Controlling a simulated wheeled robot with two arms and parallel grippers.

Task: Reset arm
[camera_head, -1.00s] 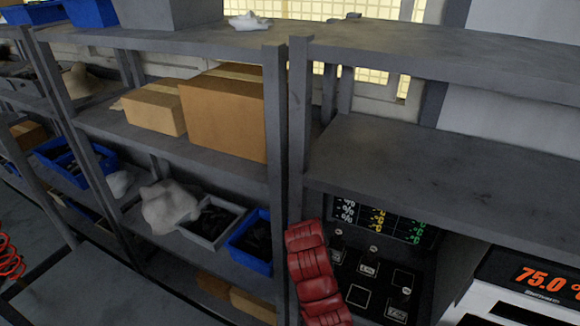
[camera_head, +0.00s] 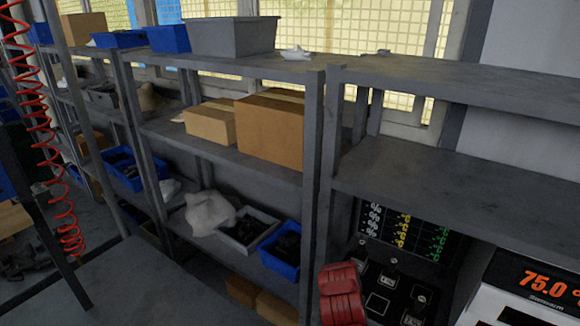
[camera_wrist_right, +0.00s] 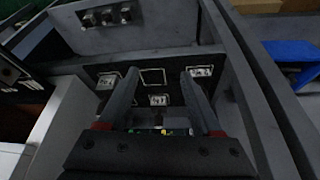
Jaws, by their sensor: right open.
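My right gripper (camera_wrist_right: 160,76) is open in the right wrist view, its two dark fingers apart with nothing between them. Beyond the fingertips is a dark panel (camera_wrist_right: 140,76) with several light-framed squares. How far the fingers are from the panel I cannot tell. My left gripper is not in view.
Grey shelves (camera_head: 430,75) fill the head view, holding cardboard boxes (camera_head: 270,130), blue bins (camera_head: 281,252) and a grey bin (camera_head: 232,37). A black console with a screen (camera_head: 400,228) stands below the right shelf. A display (camera_head: 540,283) reads 75.0. A red coiled hose (camera_head: 40,130) hangs at left.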

